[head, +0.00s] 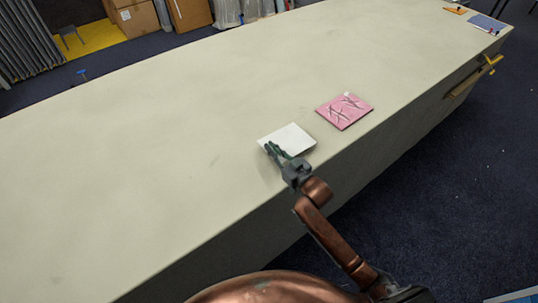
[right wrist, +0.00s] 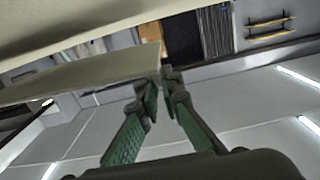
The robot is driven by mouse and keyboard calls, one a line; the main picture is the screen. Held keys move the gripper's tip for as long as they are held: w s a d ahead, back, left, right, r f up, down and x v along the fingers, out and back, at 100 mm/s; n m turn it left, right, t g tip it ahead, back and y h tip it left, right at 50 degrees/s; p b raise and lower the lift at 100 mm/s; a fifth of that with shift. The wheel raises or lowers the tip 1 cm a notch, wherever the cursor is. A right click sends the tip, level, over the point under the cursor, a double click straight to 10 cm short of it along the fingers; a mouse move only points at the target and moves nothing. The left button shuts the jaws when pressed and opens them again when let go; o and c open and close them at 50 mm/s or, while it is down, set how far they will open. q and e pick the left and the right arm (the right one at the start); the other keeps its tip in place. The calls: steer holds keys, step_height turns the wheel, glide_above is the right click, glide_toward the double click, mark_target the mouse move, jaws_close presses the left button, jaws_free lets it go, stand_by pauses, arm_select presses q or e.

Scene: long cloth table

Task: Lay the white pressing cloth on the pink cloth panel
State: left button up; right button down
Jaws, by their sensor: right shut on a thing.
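The white pressing cloth (head: 287,139) is a flat pale square over the long table, left of the pink panel. My right gripper (head: 273,150) is shut on its near left edge. In the right wrist view the cloth (right wrist: 85,80) is a flat sheet between the fingertips (right wrist: 157,82), with a gap between it and the table surface, so it is held up. The pink cloth panel (head: 344,112) lies on the table to the right, apart from the white cloth, with dark and pale creases or strands on it. My left gripper is not in view.
The long table (head: 130,150) is bare to the left and beyond. At its far right end lie an orange item (head: 455,10) and a blue-grey flat item (head: 487,23). A yellow clamp-like thing (head: 491,64) is at the right side edge. Cardboard boxes (head: 137,18) stand behind.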

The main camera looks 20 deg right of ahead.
steer(key=shift+w+a+f, duration=0.2)
steer(key=shift+a+f, duration=0.1)
steer(key=shift+f, duration=0.15)
step_height(320, 180, down, 3)
steer(key=shift+w+a+r, duration=0.1)
steer(key=c, duration=2.1)
jaws_free()
